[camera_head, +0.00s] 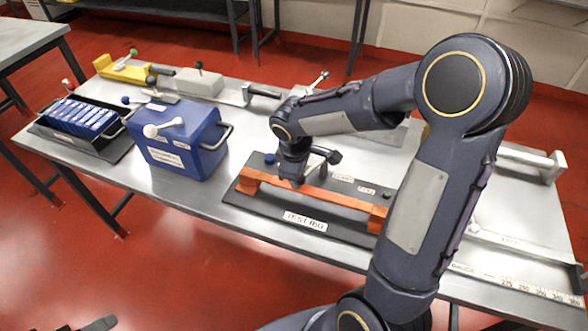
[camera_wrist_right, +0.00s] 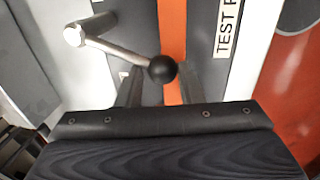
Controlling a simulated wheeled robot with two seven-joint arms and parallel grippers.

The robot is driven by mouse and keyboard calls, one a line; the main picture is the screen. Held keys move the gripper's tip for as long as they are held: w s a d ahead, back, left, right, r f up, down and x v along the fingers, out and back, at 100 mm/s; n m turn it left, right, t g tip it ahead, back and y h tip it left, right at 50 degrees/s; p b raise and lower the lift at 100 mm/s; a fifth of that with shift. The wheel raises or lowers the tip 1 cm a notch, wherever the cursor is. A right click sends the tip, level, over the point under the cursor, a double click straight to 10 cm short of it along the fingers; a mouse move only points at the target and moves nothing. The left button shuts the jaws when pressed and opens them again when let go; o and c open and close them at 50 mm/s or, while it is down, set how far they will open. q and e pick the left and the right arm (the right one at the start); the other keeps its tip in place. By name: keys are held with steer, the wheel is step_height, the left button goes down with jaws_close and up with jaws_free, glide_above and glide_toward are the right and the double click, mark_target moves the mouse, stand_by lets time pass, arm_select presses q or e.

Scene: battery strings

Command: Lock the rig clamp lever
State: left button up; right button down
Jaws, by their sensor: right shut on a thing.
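The test rig (camera_head: 305,222) is a dark base plate with an orange bar (camera_head: 315,198) along it, on the front middle of the bench. In the right wrist view the clamp lever (camera_wrist_right: 118,50) is a thin metal rod running from a pale post to a black ball knob (camera_wrist_right: 162,68). My right gripper (camera_wrist_right: 160,92) is shut on the lever at its knob, above the orange bar (camera_wrist_right: 172,40). In the head view my right gripper (camera_head: 295,178) is low over the rig and hides part of the lever. A dark tip at the bottom left edge appears to be my left gripper (camera_head: 97,324).
A blue box (camera_head: 185,145) with a white-knobbed handle stands left of the rig. A black tray (camera_head: 90,140) of blue cells sits at the far left. A yellow device (camera_head: 122,70) and a grey block (camera_head: 200,83) stand behind. A ruler gauge (camera_head: 520,285) lies at the right.

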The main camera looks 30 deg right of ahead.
steer(key=shift+s+d, duration=0.3)
steer(key=shift+d, duration=0.1)
steer(key=c, duration=0.9)
jaws_free()
steer(key=shift+s+d, duration=0.1)
steer(key=shift+s, duration=0.05)
steer(key=r, duration=0.2)
steer(key=a+r, duration=0.1)
steer(key=r, duration=0.2)
steer(key=s+r, duration=0.1)
steer(key=r, duration=0.1)
steer(key=shift+a+r, duration=0.15)
steer(key=shift+r, duration=0.25)
steer(key=shift+w, duration=0.1)
